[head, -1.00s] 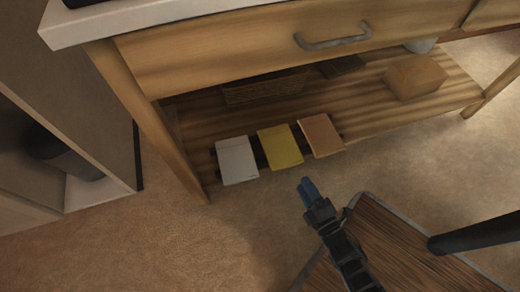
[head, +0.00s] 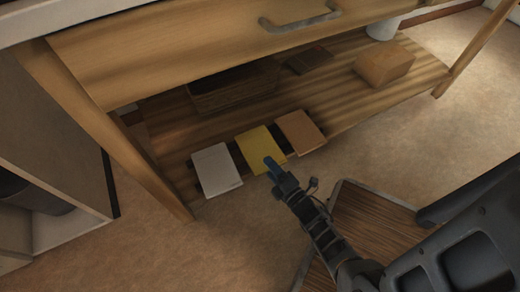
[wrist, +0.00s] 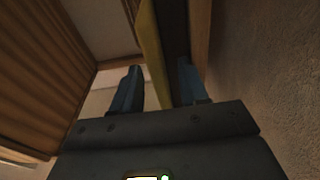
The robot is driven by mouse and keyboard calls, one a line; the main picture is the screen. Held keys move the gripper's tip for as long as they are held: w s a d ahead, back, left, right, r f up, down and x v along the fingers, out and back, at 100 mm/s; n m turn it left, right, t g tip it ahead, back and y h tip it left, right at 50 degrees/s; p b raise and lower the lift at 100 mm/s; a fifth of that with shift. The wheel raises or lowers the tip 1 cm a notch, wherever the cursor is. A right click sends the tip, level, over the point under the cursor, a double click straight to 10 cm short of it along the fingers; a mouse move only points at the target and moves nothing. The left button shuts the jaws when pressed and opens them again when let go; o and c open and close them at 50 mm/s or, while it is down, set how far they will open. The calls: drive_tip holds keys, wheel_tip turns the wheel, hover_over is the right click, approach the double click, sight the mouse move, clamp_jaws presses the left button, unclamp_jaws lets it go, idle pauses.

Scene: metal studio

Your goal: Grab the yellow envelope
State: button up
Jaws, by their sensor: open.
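The yellow envelope (head: 257,143) rests at the front edge of the low wooden shelf, between a white envelope (head: 217,169) and an orange-brown one (head: 300,132). My gripper (head: 269,162) is at its near lower edge and covers a small part of it. In the wrist view, the yellow envelope (wrist: 150,42) shows edge-on as a narrow strip.
The shelf (head: 345,112) lies under a wooden drawer with a metal handle (head: 300,22). A basket (head: 235,88), a dark flat item (head: 310,60), a brown box (head: 384,64) and a white container (head: 383,28) stand farther back. A table leg (head: 125,150) is at left.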

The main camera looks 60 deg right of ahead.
drive_tip(key=shift+c, duration=0.4)
clamp_jaws()
